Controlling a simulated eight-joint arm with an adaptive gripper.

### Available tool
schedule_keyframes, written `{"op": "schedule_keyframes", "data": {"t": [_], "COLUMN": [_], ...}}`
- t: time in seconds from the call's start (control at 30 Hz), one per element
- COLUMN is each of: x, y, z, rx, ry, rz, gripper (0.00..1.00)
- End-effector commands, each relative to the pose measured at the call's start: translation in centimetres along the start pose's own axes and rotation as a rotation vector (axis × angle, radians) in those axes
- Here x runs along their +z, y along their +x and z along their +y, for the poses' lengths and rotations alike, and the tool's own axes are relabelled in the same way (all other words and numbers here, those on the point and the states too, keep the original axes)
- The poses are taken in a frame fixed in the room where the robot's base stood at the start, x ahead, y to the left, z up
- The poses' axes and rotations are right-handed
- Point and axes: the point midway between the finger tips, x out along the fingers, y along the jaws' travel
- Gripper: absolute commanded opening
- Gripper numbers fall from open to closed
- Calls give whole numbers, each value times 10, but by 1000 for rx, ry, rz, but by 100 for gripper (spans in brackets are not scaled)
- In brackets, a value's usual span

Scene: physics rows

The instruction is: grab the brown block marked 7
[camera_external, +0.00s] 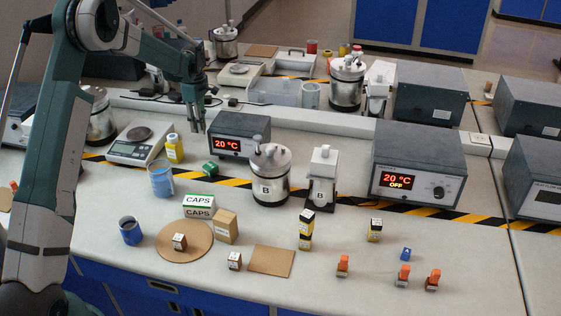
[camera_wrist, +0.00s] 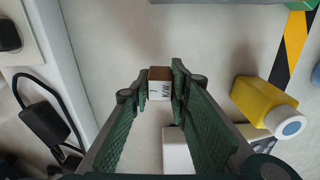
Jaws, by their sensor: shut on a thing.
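My gripper (camera_wrist: 155,90) is shut on a small brown block (camera_wrist: 160,73) with a white label that appears to carry a 7 and some letters. The block sits between the green fingertips in the wrist view. In the external view my gripper (camera_external: 197,125) hangs above the bench near the yellow bottle, and the held block cannot be made out there. Two similar brown-and-white blocks stand at the front, one on the round cork mat (camera_external: 180,241) and one beside the square cork mat (camera_external: 234,261); their marks are too small to read.
A yellow bottle (camera_external: 174,148) and a balance (camera_external: 138,147) stand near my gripper, with a heater box (camera_external: 238,134) to the right. A blue beaker (camera_external: 161,180) and a CAPS box (camera_external: 199,206) stand in front.

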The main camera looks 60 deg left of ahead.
Motion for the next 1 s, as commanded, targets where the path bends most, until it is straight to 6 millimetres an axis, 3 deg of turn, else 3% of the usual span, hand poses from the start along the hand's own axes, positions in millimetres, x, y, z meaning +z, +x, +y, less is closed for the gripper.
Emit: {"op": "schedule_keyframes", "data": {"t": [0.3, 0.43, 1.0], "x": [0, 0, 0], "y": [-49, -62, -71], "z": [0, 0, 0], "rx": [0, 0, 0], "ry": [0, 0, 0], "rz": [0, 0, 0], "gripper": [7, 7, 7]}}
